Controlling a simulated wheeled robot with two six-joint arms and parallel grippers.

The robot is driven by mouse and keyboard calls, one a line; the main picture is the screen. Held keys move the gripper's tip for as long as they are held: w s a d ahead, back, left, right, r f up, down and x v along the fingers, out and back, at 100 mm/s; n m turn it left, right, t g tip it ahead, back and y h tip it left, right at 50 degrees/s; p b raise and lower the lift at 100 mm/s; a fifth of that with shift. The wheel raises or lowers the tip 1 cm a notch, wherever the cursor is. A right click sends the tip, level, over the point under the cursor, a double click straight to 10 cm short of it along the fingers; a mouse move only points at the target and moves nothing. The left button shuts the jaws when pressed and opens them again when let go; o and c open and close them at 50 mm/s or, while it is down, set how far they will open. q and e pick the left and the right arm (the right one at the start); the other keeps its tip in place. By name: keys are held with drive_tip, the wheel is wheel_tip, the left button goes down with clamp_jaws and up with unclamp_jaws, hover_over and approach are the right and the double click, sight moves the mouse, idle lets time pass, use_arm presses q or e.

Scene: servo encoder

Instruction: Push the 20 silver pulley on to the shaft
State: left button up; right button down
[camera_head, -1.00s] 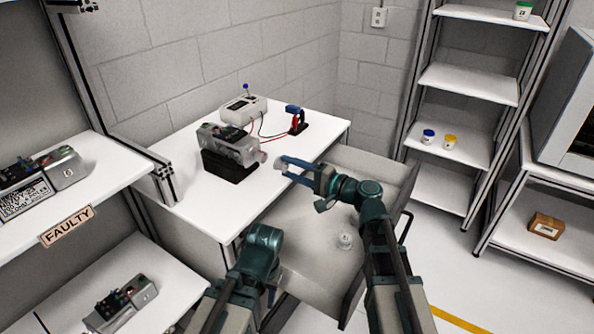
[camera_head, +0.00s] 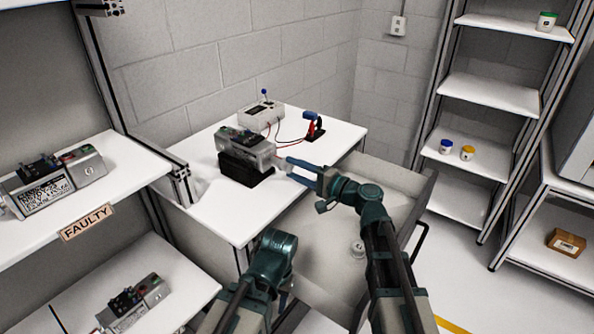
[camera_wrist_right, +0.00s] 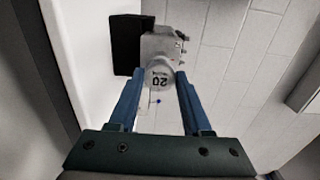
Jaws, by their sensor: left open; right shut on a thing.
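The silver pulley marked 20 (camera_wrist_right: 159,76) is between the fingertips of my right gripper (camera_wrist_right: 157,80), which is shut on it. In the wrist view the pulley lines up with the end of the grey servo unit (camera_wrist_right: 158,45) and hides the shaft. I cannot tell how far the shaft is inside the pulley. In the head view the servo unit (camera_head: 247,146) sits on a black block (camera_head: 240,171) on the white table, with my right gripper (camera_head: 282,164) at its right end. My left gripper (camera_head: 284,298) is open, low over the drawer, partly hidden by its own arm.
An open drawer (camera_head: 318,235) juts out below the table, with a small silver part (camera_head: 357,248) inside. A white box (camera_head: 261,115) and a red and blue device (camera_head: 313,126) with wires stand behind the servo unit. Left shelves hold similar units (camera_head: 55,182).

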drive_tip(key=shift+w+a, duration=0.1)
drive_tip(key=shift+a, duration=0.1)
drive_tip(key=shift+c, duration=0.4)
unclamp_jaws()
idle(0.3)
drive_tip(key=shift+s+d, duration=0.3)
drive_tip(key=shift+d, duration=0.1)
drive_tip(key=shift+s+d, duration=0.4)
drive_tip(key=shift+d, duration=0.2)
drive_tip(key=shift+s+d, duration=0.2)
drive_tip(key=shift+d, duration=0.1)
idle(0.4)
